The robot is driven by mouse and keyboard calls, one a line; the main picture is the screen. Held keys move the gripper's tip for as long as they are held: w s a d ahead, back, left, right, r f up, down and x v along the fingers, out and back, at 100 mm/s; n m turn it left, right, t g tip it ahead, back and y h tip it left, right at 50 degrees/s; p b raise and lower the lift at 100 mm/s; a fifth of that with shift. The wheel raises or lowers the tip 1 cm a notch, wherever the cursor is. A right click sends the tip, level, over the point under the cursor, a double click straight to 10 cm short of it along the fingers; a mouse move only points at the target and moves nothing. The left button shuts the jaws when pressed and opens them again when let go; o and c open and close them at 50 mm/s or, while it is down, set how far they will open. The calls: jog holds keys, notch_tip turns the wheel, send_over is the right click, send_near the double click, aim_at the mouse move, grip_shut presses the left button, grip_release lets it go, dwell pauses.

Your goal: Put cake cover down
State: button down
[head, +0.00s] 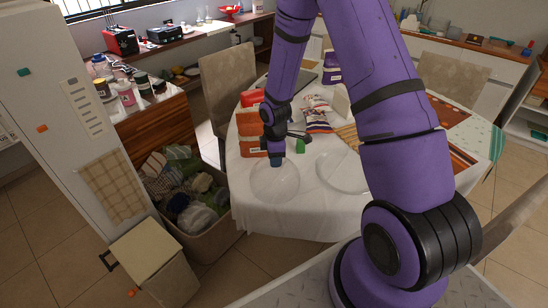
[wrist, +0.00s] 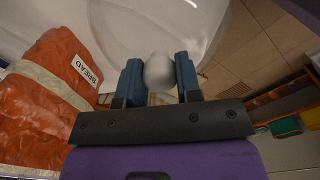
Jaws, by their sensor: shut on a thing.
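The cake cover (head: 275,190) is a clear, nearly invisible dome at the left front edge of the white-clothed table (head: 300,222). In the wrist view the clear cover (wrist: 150,32) spreads out beyond my fingers, with its pale round knob (wrist: 158,70) between them. My gripper (head: 276,162) points down and is shut on this knob; its blue fingers also show in the wrist view (wrist: 159,82). I cannot tell whether the cover's rim touches the cloth. A round clear plate or dish (head: 343,188) lies to its right.
An orange bread bag (head: 251,138) stands close behind and left of my gripper; it also shows in the wrist view (wrist: 45,100). A green object (head: 300,146) and a patterned bag (head: 317,115) stand behind. A laundry-filled bin (head: 205,235) is left of the table.

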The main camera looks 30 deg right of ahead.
jog(key=c, duration=0.8)
grip_release()
jog(key=s+r+m+t, duration=0.1)
jog(key=s+r+m, duration=0.2)
jog(key=r, duration=1.9)
jog(key=s+a+r+m+t, duration=0.2)
jog(key=s+r+m, duration=0.3)
jog(key=s+r, duration=0.4)
jog(key=s+a+r+m+t, duration=0.2)
jog(key=s+r+m, duration=0.3)
jog(key=s+r, duration=0.5)
jog(key=shift+s+r, duration=0.2)
jog(key=shift+s, duration=2.5)
jog(key=shift+a, duration=0.1)
